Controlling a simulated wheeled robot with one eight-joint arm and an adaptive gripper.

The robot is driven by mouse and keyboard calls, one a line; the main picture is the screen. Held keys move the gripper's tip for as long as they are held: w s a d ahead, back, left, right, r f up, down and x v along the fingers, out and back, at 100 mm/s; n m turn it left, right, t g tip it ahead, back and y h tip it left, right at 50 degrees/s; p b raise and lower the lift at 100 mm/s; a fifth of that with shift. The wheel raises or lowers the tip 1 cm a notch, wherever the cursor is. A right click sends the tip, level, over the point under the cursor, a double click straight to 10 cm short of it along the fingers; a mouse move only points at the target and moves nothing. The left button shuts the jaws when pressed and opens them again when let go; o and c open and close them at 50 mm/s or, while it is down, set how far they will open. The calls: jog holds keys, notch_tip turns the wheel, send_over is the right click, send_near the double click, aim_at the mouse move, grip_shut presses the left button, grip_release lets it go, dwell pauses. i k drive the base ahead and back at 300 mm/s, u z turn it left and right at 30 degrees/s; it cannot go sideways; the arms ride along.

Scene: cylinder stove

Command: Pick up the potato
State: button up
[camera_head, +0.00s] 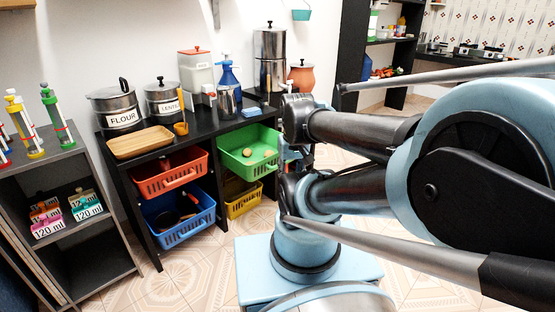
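A green basket (236,163) sits on the upper shelf of the dark rack, right of the red basket. Two small round tan-yellow items lie in it, one on the left (247,152) and one on the right (269,154). They look like potatoes, but they are too small to be sure. My arm fills the right half of the view, and its dark links end just right of the green basket. I cannot make out my gripper's fingers among the dark links there. Nothing is visibly held.
The red (172,177), blue (181,220) and yellow (244,201) baskets share the rack (115,160). Its top holds a wooden tray (139,142), labelled pots, canisters and a metal urn (270,62). A dark shelf (75,165) with bottles stands left. Tiled floor is clear in front.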

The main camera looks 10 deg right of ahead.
aim_at(268, 154)
jog(key=z, duration=0.45)
jog(key=k, duration=1.1)
jog(key=z, duration=0.95)
jog(key=i, duration=1.4)
jog(key=u, duration=0.9)
jog(key=i, duration=0.65)
jog(key=u, duration=0.5)
